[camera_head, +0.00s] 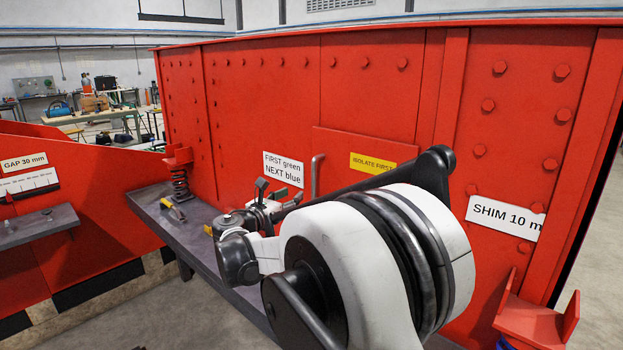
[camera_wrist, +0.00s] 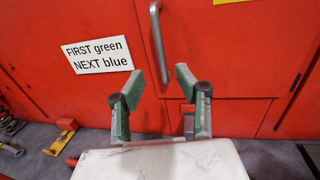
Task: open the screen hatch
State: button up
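The screen hatch (camera_head: 341,148) is a red panel in the red screen wall and looks closed. It bears a yellow "ISOLATE FIRST" label (camera_head: 372,163). Its grey bar handle (camera_head: 317,175) stands upright near its left edge, and the handle also shows in the wrist view (camera_wrist: 160,50). My gripper (camera_wrist: 160,82) is open and empty. Its green-padded fingers are spread to either side of the handle's lower part in the picture; whether they reach it in depth, I cannot tell. In the head view my gripper (camera_head: 268,190) is left of the handle, and my arm hides the hatch's lower right.
A white "FIRST green NEXT blue" sign (camera_head: 283,169) is left of the handle. A grey shelf (camera_head: 215,255) runs below, carrying a spring (camera_head: 180,182) and a yellow-ended tool (camera_head: 172,208). A red bracket (camera_head: 535,320) juts out at lower right.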

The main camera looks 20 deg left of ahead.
aim_at(314, 180)
jog(key=w, duration=0.4)
jog(key=w+d+p, duration=0.1)
jog(key=w, duration=0.4)
jog(key=w+d+p, duration=0.1)
jog(key=w, duration=0.3)
jog(key=shift+w+d, duration=0.1)
jog(key=shift+w, duration=0.2)
jog(key=shift+c, duration=0.2)
grip_shut()
